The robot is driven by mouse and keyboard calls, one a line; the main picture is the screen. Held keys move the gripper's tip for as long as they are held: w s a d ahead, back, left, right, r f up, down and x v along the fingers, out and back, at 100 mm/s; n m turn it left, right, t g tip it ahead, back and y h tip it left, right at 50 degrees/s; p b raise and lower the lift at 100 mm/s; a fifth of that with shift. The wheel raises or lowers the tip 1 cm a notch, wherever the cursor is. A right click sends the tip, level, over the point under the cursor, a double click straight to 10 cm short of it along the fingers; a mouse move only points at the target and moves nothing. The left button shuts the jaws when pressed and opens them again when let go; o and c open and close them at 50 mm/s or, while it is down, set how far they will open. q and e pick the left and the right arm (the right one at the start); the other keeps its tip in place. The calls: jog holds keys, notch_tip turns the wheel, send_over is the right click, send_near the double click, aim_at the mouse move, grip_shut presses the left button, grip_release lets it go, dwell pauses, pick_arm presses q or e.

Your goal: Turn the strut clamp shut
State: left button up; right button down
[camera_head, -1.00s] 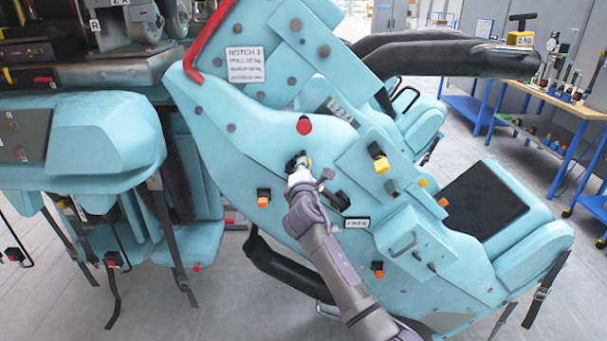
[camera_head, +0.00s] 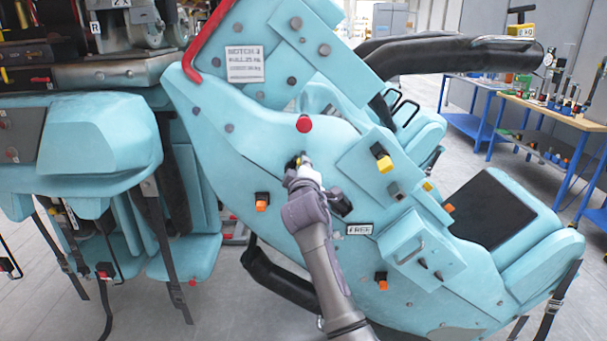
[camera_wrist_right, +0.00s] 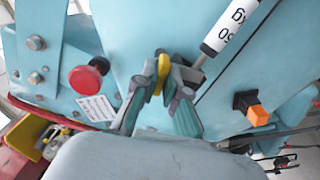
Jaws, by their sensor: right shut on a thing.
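The strut clamp's small yellow lever (camera_wrist_right: 163,72) shows between my right fingertips in the right wrist view. My right gripper (camera_wrist_right: 160,88) is shut on it. A strut with a white "50 kg" sleeve (camera_wrist_right: 230,28) and a grey rod runs into the clamp from the upper right. In the head view my right gripper (camera_head: 300,164) is at the blue side panel (camera_head: 240,130), just below a red knob (camera_head: 304,124). There the fingers and wrist mostly cover the clamp, so its exact angle is hard to tell. My left gripper is out of view.
The red knob (camera_wrist_right: 85,80) is left of the fingers in the wrist view. Orange-capped black latches (camera_head: 262,202) and a "FREE" label (camera_head: 360,229) are on the panel. A yellow-capped latch (camera_head: 382,160) is to the right. A workbench (camera_head: 560,115) stands farther back.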

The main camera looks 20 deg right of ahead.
jog(key=shift+f+m+b, duration=0.2)
jog(key=shift+m+b, duration=0.35)
jog(key=shift+m, duration=0.55)
jog(key=c, duration=1.2)
grip_release()
jog(key=shift+r, duration=0.15)
jog(key=shift+c, duration=0.2)
jog(key=v, duration=0.7)
jog(key=shift+s, duration=0.25)
